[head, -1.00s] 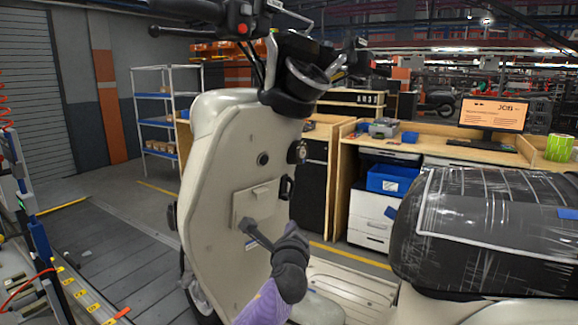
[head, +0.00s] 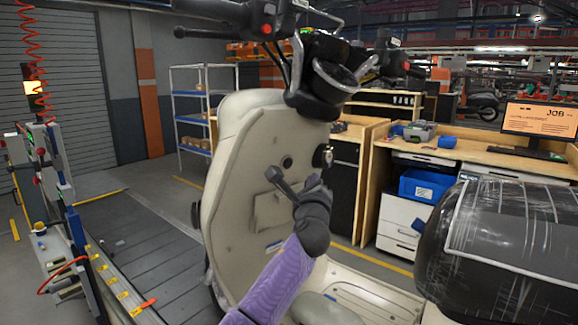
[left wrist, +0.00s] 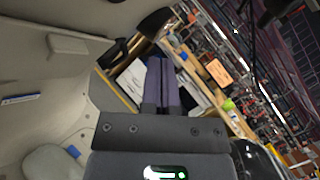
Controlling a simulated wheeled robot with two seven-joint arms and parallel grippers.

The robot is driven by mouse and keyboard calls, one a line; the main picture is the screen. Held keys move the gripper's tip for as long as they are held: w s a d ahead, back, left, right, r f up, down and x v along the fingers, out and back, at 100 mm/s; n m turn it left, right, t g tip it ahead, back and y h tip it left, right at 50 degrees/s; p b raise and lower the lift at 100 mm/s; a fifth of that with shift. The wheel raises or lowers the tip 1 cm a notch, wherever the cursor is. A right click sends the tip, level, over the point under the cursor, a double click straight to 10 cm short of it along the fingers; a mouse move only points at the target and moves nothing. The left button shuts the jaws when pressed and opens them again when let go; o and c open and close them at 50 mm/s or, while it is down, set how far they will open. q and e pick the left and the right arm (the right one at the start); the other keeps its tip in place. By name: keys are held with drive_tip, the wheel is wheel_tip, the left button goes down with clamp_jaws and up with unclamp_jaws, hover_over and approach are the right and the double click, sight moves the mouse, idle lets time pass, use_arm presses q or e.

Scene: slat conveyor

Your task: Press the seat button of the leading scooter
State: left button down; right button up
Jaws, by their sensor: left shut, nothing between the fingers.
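The beige scooter (head: 245,215) stands upright in front of me, with its handlebar and dark steering column above its inner front panel. On that panel are a round dark fitting (head: 287,162), a round metal-rimmed lock or switch (head: 322,156) to its right, and a rectangular hatch (head: 268,213) below. I cannot tell which fitting is the seat button. My left gripper (head: 274,177) is shut and empty, its fingertips in front of the panel, left of and slightly below the dark fitting. Contact cannot be told. Its closed fingers show in the left wrist view (left wrist: 162,85). My right gripper is not in view.
The scooter's plastic-wrapped seat (head: 510,235) stands at the right. Behind are a wooden workbench (head: 470,155) with a monitor (head: 540,120) and a blue bin (head: 425,187), and a shelf rack (head: 190,120). The slatted conveyor (head: 150,260) is bare at the left.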

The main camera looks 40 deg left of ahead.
sight(287, 163)
use_arm(q)
drive_tip(key=shift+w+a+r, duration=0.1)
drive_tip(key=shift+a+r, duration=0.1)
drive_tip(key=shift+a, duration=0.65)
drive_tip(key=shift+w+a+r, duration=0.1)
drive_tip(key=shift+a+r, duration=0.05)
drive_tip(key=shift+a, duration=0.7)
drive_tip(key=shift+a+r, duration=0.2)
drive_tip(key=shift+a, duration=0.65)
drive_tip(key=shift+a+r, duration=0.1)
drive_tip(key=shift+a, duration=0.35)
drive_tip(key=shift+a+r, duration=0.1)
drive_tip(key=shift+a, duration=0.35)
idle(0.5)
drive_tip(key=shift+d, duration=0.15)
drive_tip(key=shift+d+f+p, duration=0.2)
drive_tip(key=shift+d+p, duration=0.15)
drive_tip(key=shift+d, duration=0.35)
drive_tip(key=shift+d, duration=0.1)
